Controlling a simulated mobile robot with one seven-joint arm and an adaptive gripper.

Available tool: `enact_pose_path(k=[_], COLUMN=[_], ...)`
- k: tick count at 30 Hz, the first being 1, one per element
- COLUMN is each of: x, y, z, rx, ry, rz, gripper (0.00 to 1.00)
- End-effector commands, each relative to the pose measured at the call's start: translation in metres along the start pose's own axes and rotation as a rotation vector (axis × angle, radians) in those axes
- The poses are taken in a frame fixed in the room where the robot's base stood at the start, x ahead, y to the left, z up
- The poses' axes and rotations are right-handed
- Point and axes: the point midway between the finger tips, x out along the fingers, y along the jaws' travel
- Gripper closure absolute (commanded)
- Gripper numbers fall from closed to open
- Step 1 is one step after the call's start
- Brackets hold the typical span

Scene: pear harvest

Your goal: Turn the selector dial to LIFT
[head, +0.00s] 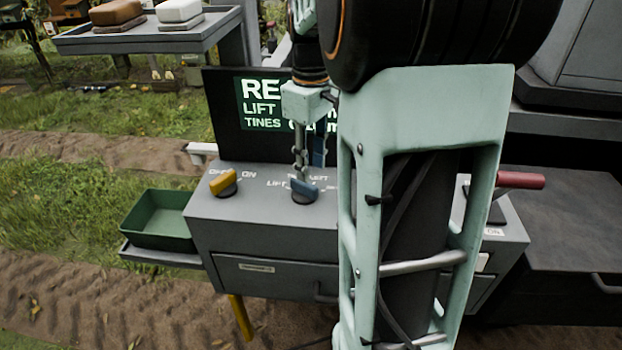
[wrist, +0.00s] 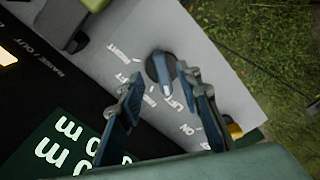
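The blue selector dial (head: 304,193) sits on top of the grey control box, with white labels around it. In the wrist view the dial (wrist: 159,68) shows a pale pointer mark facing down the picture, close to the word LIFT (wrist: 179,102); its exact setting is hard to tell. My gripper (head: 301,172) is over the dial, pointing down. In the wrist view my gripper (wrist: 160,82) has its two fingers apart, with the dial showing between their tips. I cannot tell whether either finger touches it.
A yellow knob (head: 223,183) by the ON label is left of the dial. A dark screen (head: 262,110) with LIFT and TINES readings stands behind. A green tray (head: 160,220) is at the left, a red-handled lever (head: 520,180) at the right. My arm hides the box's right part.

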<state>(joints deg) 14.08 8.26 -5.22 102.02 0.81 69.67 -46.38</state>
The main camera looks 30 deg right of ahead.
Motion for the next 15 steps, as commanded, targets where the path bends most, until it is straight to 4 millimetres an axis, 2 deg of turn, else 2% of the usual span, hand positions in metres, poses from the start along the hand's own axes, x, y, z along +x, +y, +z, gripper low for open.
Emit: enact_pose_path(k=[1, 6, 10, 15], x=[-0.012, -0.041, -0.053, -0.057], y=[0.001, 0.001, 0.0, 0.0], z=[-0.001, -0.001, 0.0, 0.0], rx=[0.0, 0.0, 0.0, 0.0], ry=[0.003, 0.002, 0.001, 0.0], rz=[0.004, 0.003, 0.001, 0.001], gripper=[0.68, 0.68, 0.68, 0.68])
